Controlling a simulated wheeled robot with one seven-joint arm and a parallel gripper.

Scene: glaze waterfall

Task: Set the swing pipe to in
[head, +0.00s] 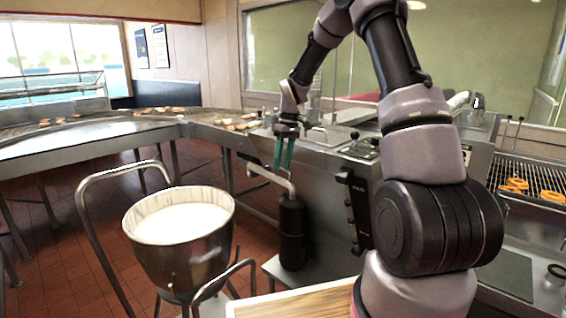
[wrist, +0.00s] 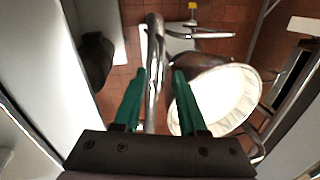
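The swing pipe (head: 272,176) is a bent silver tube on top of a black cylinder (head: 292,232), beside the steel counter. Its free end points up and left, toward the counter side. My gripper (head: 284,166) points down at the pipe, its green fingertips just above or beside it. In the wrist view, the pipe (wrist: 153,78) runs lengthwise between the two green fingers of my gripper (wrist: 159,76). The fingers are apart, with a visible gap on the right side of the pipe. I cannot tell whether either finger touches it.
A steel kettle (head: 180,258) of white glaze stands at front left in a tubular frame (head: 82,205); its glaze (wrist: 222,98) shows in the wrist view. A conveyor (head: 85,134) with doughnuts runs behind. A wire rack (head: 545,177) with orange rings stands at right. Tiled floor is open at left.

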